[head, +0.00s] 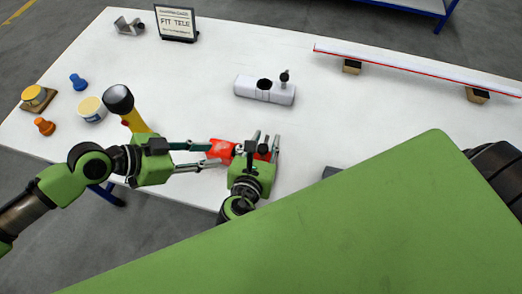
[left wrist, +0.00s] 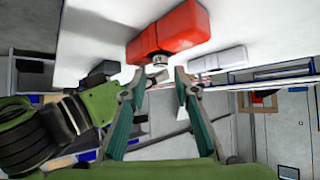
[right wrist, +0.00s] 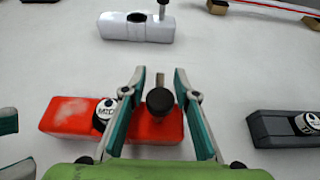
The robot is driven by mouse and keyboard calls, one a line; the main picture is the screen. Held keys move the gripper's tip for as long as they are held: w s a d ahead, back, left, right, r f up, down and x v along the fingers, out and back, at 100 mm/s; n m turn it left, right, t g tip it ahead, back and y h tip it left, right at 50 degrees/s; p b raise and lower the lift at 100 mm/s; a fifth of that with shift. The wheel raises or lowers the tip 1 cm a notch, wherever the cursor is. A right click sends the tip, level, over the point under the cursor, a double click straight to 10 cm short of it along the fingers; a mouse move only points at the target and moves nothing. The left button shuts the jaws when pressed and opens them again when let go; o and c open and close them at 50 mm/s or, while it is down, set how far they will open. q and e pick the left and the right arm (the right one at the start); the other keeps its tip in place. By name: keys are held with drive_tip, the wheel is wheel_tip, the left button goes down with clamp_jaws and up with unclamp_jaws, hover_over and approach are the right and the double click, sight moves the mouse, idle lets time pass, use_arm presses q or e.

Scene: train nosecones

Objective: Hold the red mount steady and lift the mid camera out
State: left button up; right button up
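The red mount (head: 221,149) lies near the table's front edge. In the right wrist view the red mount (right wrist: 70,113) holds the mid camera (right wrist: 103,113), with a round "MID" label, and a black knob (right wrist: 160,101) stands to its right. My left gripper (head: 215,154) is open at the mount's left end; its two fingers show apart at the right wrist view's left edge. My right gripper (head: 266,140) is open above the mount's right part. Its fingers (right wrist: 160,74) straddle the black knob in the picture; contact is not clear. The left wrist view shows the red mount (left wrist: 168,30) beyond open fingers.
A white mount (head: 264,91) with a dark socket and black knob lies behind. A dark grey mount (right wrist: 285,128) lies to the right. A yellow torch (head: 133,119), tubs and coloured knobs stand left. A rail (head: 420,68) on blocks lies back right.

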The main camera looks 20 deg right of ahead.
drive_tip(key=shift+x, duration=0.9)
drive_tip(key=shift+c, duration=0.4)
